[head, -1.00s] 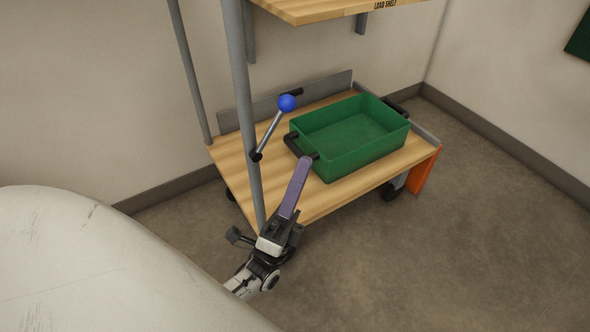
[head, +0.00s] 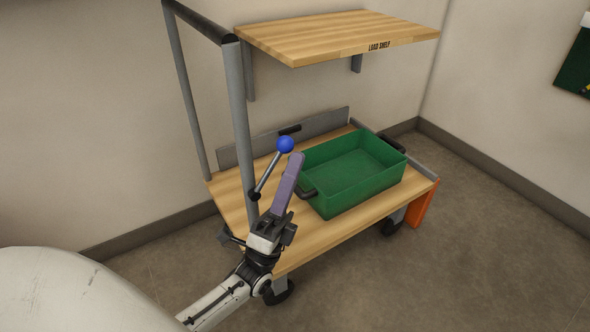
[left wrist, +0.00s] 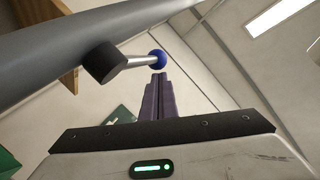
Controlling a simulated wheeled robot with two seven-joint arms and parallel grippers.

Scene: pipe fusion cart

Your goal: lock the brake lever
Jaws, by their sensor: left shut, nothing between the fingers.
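The brake lever (head: 269,172) is a grey rod with a blue ball knob (head: 285,145), mounted by a black pivot on the cart's near grey post (head: 240,130). It tilts up and to the right in the head view. My left gripper (head: 297,156) has purple fingers, shut and empty, with their tips just right of the knob. In the left wrist view the blue knob (left wrist: 157,58) is just beyond the fingertips (left wrist: 159,76), and the black pivot (left wrist: 104,62) sits on the post. I cannot tell whether fingers and knob touch. My right gripper is not in view.
A green bin (head: 352,172) with black handles stands on the cart's wooden deck (head: 235,182), right of the fingers. A wooden load shelf (head: 335,38) overhangs the deck. An orange panel (head: 420,204) is at the cart's right end. Floor on the right is clear.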

